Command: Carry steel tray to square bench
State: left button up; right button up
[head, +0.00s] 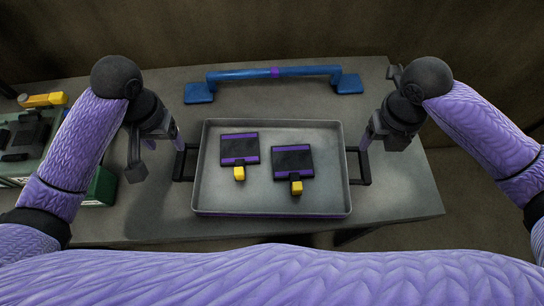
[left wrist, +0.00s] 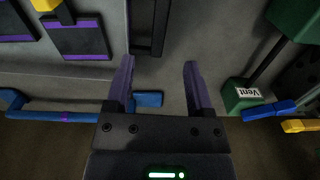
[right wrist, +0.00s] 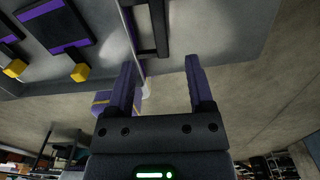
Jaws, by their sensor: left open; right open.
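The steel tray (head: 270,202) sits on the grey bench, with a black handle on each short side. Two dark blocks with purple bands and yellow tabs lie in it, a left block (head: 239,148) and a right block (head: 292,161). My left gripper (head: 178,142) is open beside the left handle (head: 180,165); the left wrist view shows its fingers (left wrist: 158,85) apart and empty near that handle (left wrist: 150,30). My right gripper (head: 366,140) is open beside the right handle (head: 362,168); the right wrist view shows its fingers (right wrist: 160,85) apart and empty near that handle (right wrist: 150,30).
A blue bar with two feet (head: 240,74) lies behind the tray. At the left are a green case (head: 100,186) and a yellow item (head: 43,100). The bench surface (head: 405,195) is bare right of the tray. I cannot pick out a square bench.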

aim_at(178, 161)
pick_arm(q)
notch_tip(178, 161, down, 10)
pick_arm(e)
notch_tip(178, 161, down, 10)
pick_arm(q)
grip_shut()
pick_arm(e)
grip_shut()
pick_arm(q)
jog(key=shift+w+r, duration=0.1)
pick_arm(e)
jog(key=shift+w+r, duration=0.1)
dwell(1.0)
